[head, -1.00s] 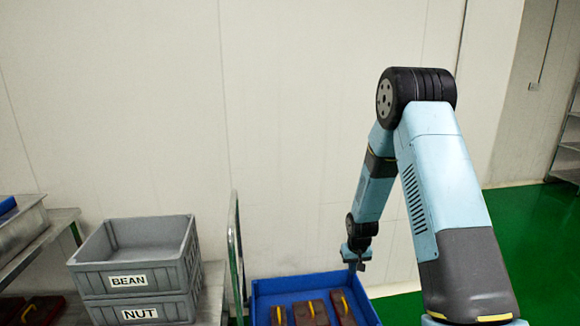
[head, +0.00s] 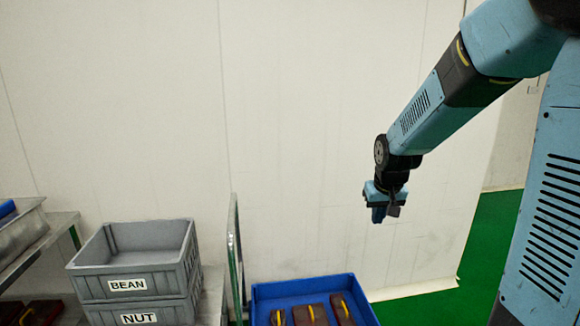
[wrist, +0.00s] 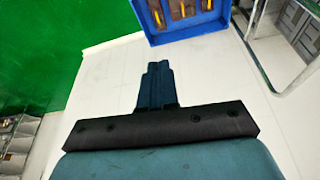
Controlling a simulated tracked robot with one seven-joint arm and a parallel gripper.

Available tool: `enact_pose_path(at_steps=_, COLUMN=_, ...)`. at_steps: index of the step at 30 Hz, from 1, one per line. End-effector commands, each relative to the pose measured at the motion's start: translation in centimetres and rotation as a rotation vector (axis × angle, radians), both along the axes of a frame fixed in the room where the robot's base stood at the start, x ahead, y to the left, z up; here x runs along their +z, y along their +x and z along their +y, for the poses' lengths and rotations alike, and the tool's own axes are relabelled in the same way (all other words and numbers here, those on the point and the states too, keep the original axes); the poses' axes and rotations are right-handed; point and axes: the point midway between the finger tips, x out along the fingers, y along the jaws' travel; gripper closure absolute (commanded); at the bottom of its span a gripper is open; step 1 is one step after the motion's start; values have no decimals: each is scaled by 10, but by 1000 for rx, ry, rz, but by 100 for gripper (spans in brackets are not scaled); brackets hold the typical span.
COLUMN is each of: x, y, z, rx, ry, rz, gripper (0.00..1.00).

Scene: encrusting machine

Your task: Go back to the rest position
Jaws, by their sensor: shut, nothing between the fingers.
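My gripper (head: 378,218) hangs in the air above and to the right of the blue crate in the head view, in front of the white wall. It is shut and empty. In the wrist view the closed fingers (wrist: 157,68) lie together, with only wall behind them and the blue crate (wrist: 198,30) beyond their tips. Nothing touches the gripper. My forearm reaches in from the upper right of the head view.
The blue crate (head: 262,289) holds brown blocks with yellow handles (head: 311,314). A metal cart rail (head: 234,255) stands left of it. Grey BEAN (head: 128,273) and NUT (head: 140,318) bins are stacked further left by a metal table (head: 62,222). Open wall space surrounds the gripper.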

Motion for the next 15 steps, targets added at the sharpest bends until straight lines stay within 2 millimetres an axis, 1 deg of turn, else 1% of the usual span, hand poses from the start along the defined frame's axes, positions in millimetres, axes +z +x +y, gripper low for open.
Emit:
enact_pose_path(at_steps=1, x=13, y=-10, z=-1, rx=-2, ry=1, rz=-13, gripper=100)
enact_pose_path(at_steps=6, x=46, y=-46, z=-2, rx=-9, ry=5, rz=-38, gripper=100)
enact_pose_path(at_steps=11, x=72, y=-82, z=-3, rx=-15, ry=9, rz=-62, gripper=100)
enact_pose_path(at_steps=15, x=91, y=-115, z=-4, rx=-20, ry=14, rz=-81, gripper=100)
